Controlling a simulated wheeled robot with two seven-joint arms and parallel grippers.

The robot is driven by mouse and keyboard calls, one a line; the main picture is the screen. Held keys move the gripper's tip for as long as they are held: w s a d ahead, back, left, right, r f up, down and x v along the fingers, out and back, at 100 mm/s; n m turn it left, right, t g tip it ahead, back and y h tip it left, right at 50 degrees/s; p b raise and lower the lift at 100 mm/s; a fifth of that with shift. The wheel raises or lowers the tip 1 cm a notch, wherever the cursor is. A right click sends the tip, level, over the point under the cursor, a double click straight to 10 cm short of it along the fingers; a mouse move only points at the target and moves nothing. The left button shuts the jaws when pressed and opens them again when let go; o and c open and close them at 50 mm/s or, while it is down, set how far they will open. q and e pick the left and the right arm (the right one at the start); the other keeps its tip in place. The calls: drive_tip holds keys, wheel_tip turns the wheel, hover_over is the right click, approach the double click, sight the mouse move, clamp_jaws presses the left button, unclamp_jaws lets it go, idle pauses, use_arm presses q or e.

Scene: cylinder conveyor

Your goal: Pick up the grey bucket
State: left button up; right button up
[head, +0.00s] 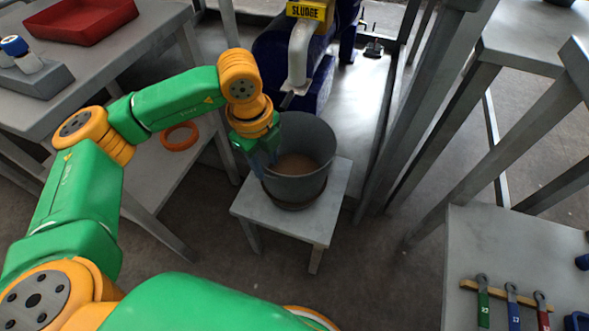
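The grey bucket (309,148) stands upright on a small grey stool (322,218), with a brownish substance in its bottom. My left gripper (263,163) points down at the bucket's left rim and covers part of it. Its fingers are small and partly lost against the bucket wall, so I cannot tell whether they are closed on the rim. My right gripper is not in view.
A blue machine with a "SLUDGE" label (307,12) and a white spout (299,55) stands just behind the bucket. Grey tables flank both sides. A red tray (83,18) is at the upper left, and wrenches (512,305) lie at the lower right. Floor is clear before the stool.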

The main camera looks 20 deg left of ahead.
sight(270, 180)
use_arm(q)
drive_tip(key=f, duration=0.5)
drive_tip(key=shift+w+d+b, duration=0.1)
drive_tip(key=shift+w+b, duration=0.1)
drive_tip(key=shift+b, duration=0.2)
drive_tip(key=shift+r, duration=0.1)
clamp_jaws()
idle(0.7)
